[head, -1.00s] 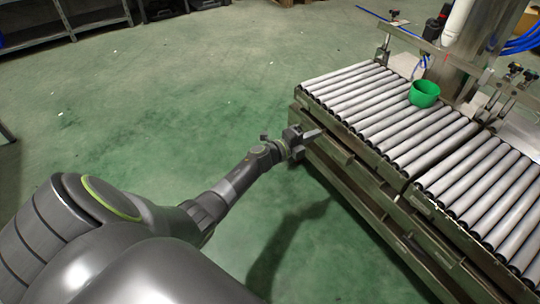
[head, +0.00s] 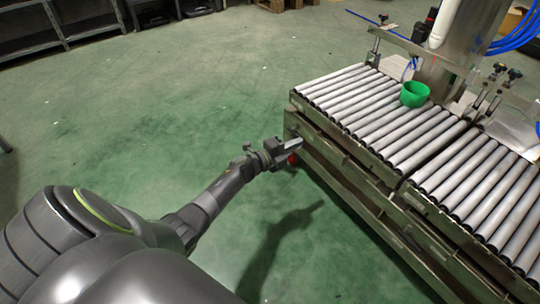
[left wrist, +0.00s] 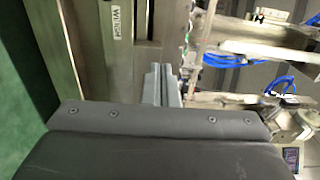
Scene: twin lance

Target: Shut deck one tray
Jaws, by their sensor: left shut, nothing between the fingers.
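My left gripper (head: 297,144) is shut and empty, at the near left end of the roller conveyor frame (head: 345,172). In the left wrist view its grey fingers (left wrist: 164,84) are together, in front of the frame's metal side. A small red thing (head: 292,158) shows just under the gripper; I cannot tell what it is or whether the gripper touches it. I cannot make out a separate deck one tray; the ledges below the rollers are partly behind the gripper. My right gripper is not in view.
A green bowl (head: 414,94) stands on the rollers (head: 375,110). A steel column (head: 447,70) and blue hoses (head: 516,35) are behind the conveyor. A dark shelf (head: 60,30) stands at the back left. The green floor (head: 150,120) is clear left of the conveyor.

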